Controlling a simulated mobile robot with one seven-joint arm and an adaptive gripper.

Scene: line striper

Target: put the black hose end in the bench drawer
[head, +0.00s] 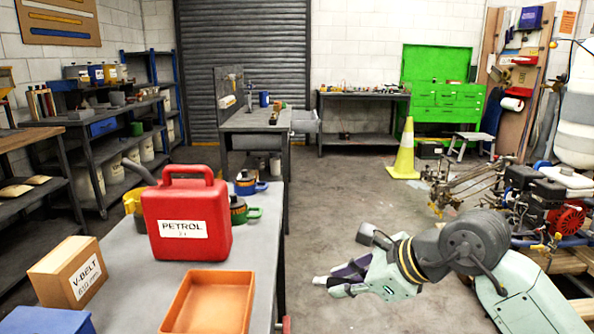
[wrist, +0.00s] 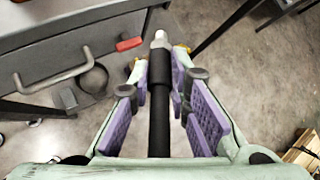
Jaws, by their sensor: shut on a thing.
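My gripper (head: 345,280) is beside the right edge of the near bench in the head view. In the wrist view my gripper (wrist: 172,88) has its purple pads on both sides of a black hose end (wrist: 160,95) and is shut on it. The hose end is a straight black tube with a thicker sleeve and a pale tip pointing away. A grey bench drawer front (wrist: 62,50) with a bar handle (wrist: 52,72) lies to the left in the wrist view, apart from the hose end. It looks shut. The drawer's inside is not visible.
The grey bench top (head: 255,245) carries a red petrol can (head: 188,220), a V-belt box (head: 72,272) and an orange tray (head: 210,302). A red piece (wrist: 130,44) is on the bench's side. The line striper (head: 545,200) stands right. Floor between is mostly clear.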

